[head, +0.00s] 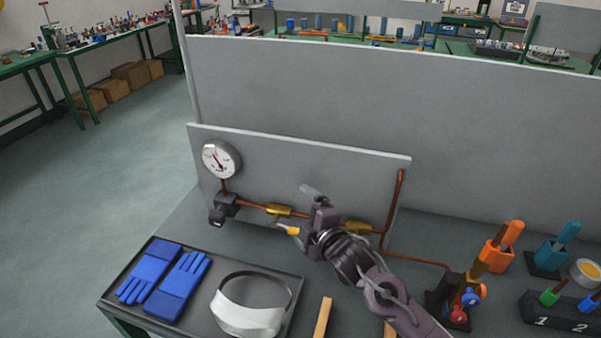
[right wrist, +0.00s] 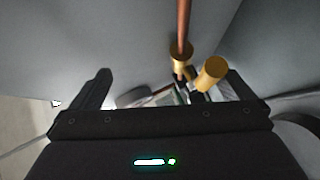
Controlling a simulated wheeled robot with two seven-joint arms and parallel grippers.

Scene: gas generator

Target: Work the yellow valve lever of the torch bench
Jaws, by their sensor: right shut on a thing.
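The yellow valve lever (head: 290,231) shows in the head view at the brass valve (head: 279,211) on the copper pipe, in front of the grey upright panel. My right gripper (head: 303,212) is at the lever and shut on it. The gripper and wrist cover part of the lever and pipe, so the exact contact is hidden. In the right wrist view, the gripper's dark fingers stand left and right, with brass fittings (right wrist: 212,71) and a copper pipe (right wrist: 184,25) beyond. My left gripper is not in view.
A round gauge (head: 220,159) is at the panel's left. A tray (head: 294,280) with blue gloves (head: 178,284) and a white-fronted visor (head: 246,318) lies in front. Orange (head: 498,254) and blue (head: 553,252) holders stand right. A grey wall rises behind.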

